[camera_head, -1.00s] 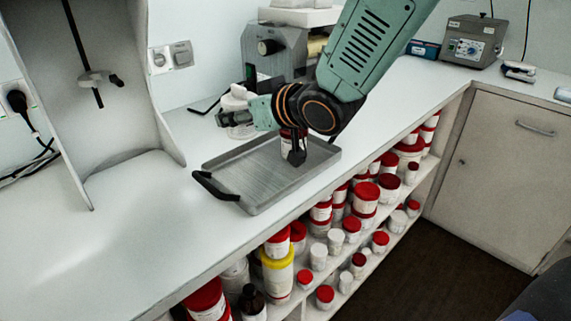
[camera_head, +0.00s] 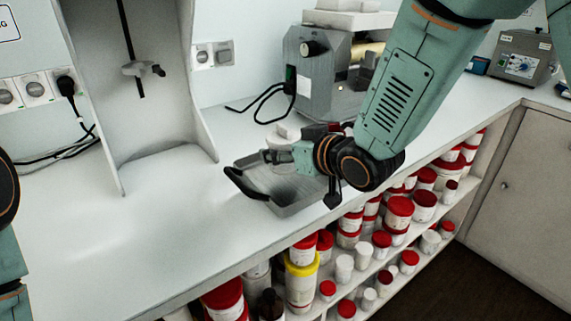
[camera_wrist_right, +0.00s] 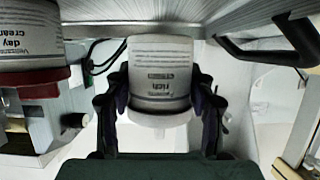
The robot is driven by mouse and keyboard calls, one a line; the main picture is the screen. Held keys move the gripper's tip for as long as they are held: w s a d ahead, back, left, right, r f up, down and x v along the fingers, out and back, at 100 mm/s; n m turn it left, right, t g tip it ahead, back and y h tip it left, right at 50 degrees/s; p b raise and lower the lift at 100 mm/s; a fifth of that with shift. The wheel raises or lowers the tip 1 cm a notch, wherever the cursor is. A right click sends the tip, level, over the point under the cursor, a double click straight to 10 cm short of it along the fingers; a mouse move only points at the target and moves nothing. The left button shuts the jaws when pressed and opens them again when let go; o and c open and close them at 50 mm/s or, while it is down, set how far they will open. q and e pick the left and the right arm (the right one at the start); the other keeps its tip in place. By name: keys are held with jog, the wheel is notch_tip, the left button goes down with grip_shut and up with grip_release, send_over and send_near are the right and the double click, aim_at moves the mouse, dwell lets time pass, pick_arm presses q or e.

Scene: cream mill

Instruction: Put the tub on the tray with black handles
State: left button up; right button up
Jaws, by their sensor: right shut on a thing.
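The grey metal tray with black handles (camera_head: 283,207) lies on the bench; its left handle (camera_head: 247,184) shows and its right part is hidden by my wrist. My right gripper (camera_head: 280,156) is over the tray. In the wrist view, upside down, the gripper (camera_wrist_right: 159,92) is shut on the sides of a white tub (camera_wrist_right: 160,62) with a pale lid and a label with the word "rich". The tub's base is at or very close to the tray surface (camera_wrist_right: 185,14); I cannot tell whether it touches. My left gripper is out of view.
A "day cream" tub with a red lid (camera_wrist_right: 35,85) stands close beside the held tub. A grey machine (camera_head: 322,75) with a black cable stands behind the tray. Several red-lidded tubs (camera_head: 399,207) fill the shelf below. The bench left of the tray (camera_head: 150,220) is clear.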

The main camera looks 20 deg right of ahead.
aim_at(292, 165)
jog(key=f, duration=0.3)
jog(key=shift+d+b, duration=0.2)
jog(key=shift+b, duration=0.2)
jog(key=shift+w+a, duration=0.2)
jog(key=shift+w, duration=0.05)
jog(key=shift+s+d+f, duration=0.15)
jog(key=shift+s, duration=0.15)
jog(key=o, duration=1.2)
jog(key=shift+w+f, duration=0.1)
jog(key=shift+w, duration=0.1)
jog(key=shift+s, duration=0.15)
